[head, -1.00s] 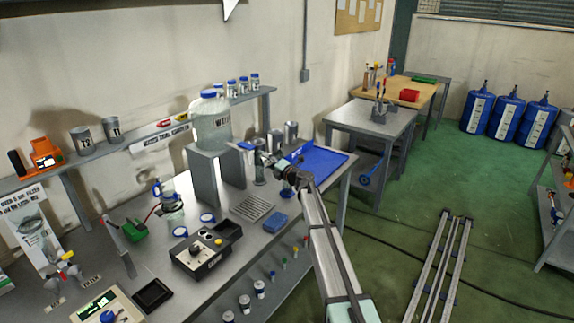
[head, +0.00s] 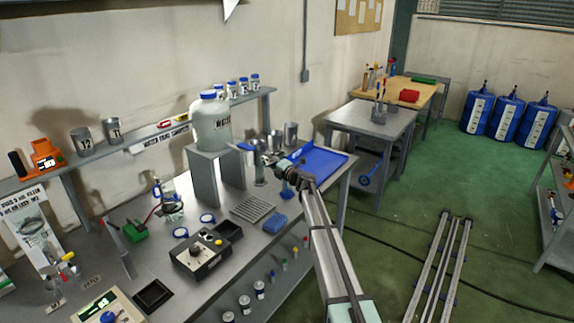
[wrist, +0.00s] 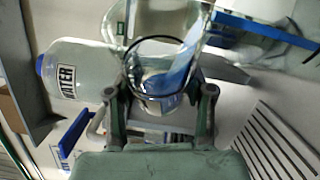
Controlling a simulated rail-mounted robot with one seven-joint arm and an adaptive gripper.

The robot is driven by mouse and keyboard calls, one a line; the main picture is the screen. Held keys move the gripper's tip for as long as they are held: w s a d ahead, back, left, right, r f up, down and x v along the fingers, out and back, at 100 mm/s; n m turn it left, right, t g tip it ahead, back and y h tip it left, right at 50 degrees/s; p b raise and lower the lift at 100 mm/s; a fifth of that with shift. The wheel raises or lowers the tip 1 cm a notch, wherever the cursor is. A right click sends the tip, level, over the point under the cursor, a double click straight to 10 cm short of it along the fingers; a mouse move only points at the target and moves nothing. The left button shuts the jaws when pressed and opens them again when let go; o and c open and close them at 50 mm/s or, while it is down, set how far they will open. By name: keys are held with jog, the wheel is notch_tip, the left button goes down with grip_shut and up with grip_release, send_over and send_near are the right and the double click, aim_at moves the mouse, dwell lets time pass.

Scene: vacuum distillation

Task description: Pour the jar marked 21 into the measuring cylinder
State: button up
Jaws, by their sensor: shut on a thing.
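My gripper (wrist: 160,102) is shut on a clear glass jar (wrist: 155,72) in the wrist view, with one finger on each side of it. The jar's number cannot be read. In the head view my gripper (head: 262,158) is over the far part of the bench, and the jar (head: 243,147) shows small and tilted to the left of it. A clear upright vessel, seemingly the measuring cylinder (head: 260,177), stands on the bench just below the gripper and jar. Its fill level and any flow into it are too small to tell.
A large water container (head: 211,125) stands on a grey stand (head: 203,178) close left of the gripper. A blue tray (head: 322,161) lies to the right. Metal cups (head: 290,134) stand behind. A slotted rack (head: 253,208) and a black control box (head: 205,250) lie nearer.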

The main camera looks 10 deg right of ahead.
jog(key=shift+d+r+m+t+p, duration=0.2)
jog(key=shift+r+m+t, duration=0.15)
jog(key=shift+m, duration=0.3)
jog(key=shift+d+r+m+t+p, duration=0.15)
jog(key=shift+r+m+t, duration=0.1)
jog(key=shift+r+m, duration=0.3)
dwell(1.5)
jog(key=shift+a+f+n+g+b, duration=0.2)
jog(key=shift+f+n+g+b, duration=0.2)
jog(key=shift+f+n, duration=0.45)
jog(key=shift+s+a+f+n+g, duration=0.1)
jog(key=shift+a+f+n+g, duration=0.35)
jog(key=shift+n, duration=0.6)
jog(key=r+n+p, duration=0.1)
jog(key=p, duration=0.2)
jog(key=shift+n+g+h, duration=0.25)
jog(key=shift+n+h, duration=0.05)
jog(key=f+n+p, duration=0.1)
jog(key=f+n+h+p, duration=0.1)
jog(key=shift+d+f+n+g+p, duration=0.1)
jog(key=shift+d+n+g+p, duration=0.2)
jog(key=shift+n+g+p, duration=0.1)
jog(key=shift+f+n+h+p, duration=0.3)
jog(key=shift+f+n+p, duration=0.05)
jog(key=shift+n+p, duration=0.05)
jog(key=a+f+n+h, duration=0.3)
jog(key=f+n, duration=0.2)
jog(key=shift+s+h, duration=0.2)
jog(key=shift+h, duration=0.2)
